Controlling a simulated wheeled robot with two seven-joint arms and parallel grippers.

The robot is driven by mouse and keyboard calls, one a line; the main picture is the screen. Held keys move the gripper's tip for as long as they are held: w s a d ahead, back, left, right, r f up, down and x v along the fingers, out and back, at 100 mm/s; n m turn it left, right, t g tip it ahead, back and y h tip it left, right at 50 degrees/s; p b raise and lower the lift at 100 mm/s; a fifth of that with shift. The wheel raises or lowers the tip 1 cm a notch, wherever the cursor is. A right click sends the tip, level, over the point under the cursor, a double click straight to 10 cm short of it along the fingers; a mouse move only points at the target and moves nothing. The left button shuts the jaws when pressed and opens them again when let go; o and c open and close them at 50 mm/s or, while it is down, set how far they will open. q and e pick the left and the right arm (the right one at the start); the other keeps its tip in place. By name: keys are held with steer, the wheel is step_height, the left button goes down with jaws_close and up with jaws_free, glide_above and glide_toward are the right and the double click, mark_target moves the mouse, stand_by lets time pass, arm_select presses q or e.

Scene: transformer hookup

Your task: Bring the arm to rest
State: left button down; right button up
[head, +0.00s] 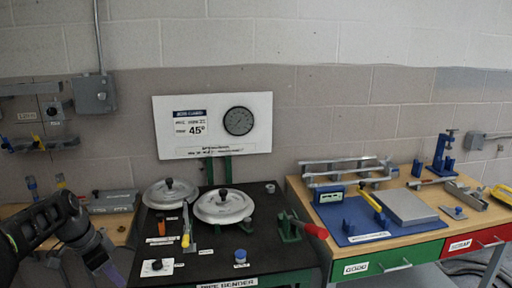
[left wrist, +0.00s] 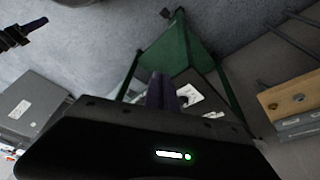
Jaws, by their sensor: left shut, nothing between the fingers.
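My left arm comes in from the left edge in the head view. My left gripper (head: 114,272) points down in front of the left bench, beside the left edge of the black bender table. Its purple fingers (left wrist: 161,92) show close together in the left wrist view, shut with nothing between them. It appears to touch nothing, and its lower end runs near the bottom of the head view. My right gripper is not seen in the head view. A dark object (left wrist: 20,34) at the upper left of the left wrist view is too unclear to name.
The black table (head: 275,254) carries two round grey discs (head: 222,207) and a red-handled green device (head: 291,226). A wooden bench (head: 427,205) with a blue mat (head: 334,220) stands right. A left bench (head: 117,229) stands behind my arm. Grey floor (left wrist: 95,45) shows around a green frame (left wrist: 178,52).

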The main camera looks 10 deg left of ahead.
arm_select(q)
steer(key=s+d+f+n+g, duration=0.1)
steer(key=d+f+n, duration=0.1)
steer(key=d+f, duration=0.85)
steer(key=s+d+f+n, duration=0.1)
steer(key=d+f+n, duration=0.1)
steer(key=d+f, duration=0.85)
steer(key=s+d+f+n, duration=0.2)
steer(key=s+d+f, duration=0.2)
steer(key=s, duration=0.3)
steer(key=s+d+f+n+h, duration=0.1)
steer(key=s+d+f+n, duration=0.1)
steer(key=s+d+f, duration=0.3)
steer(key=s+d+f+n+g, duration=0.1)
steer(key=s+d+f, duration=0.4)
steer(key=s, duration=0.5)
steer(key=shift+s+d+f+n+h, duration=0.3)
steer(key=shift+s+f+n, duration=0.1)
steer(key=shift+f, duration=0.2)
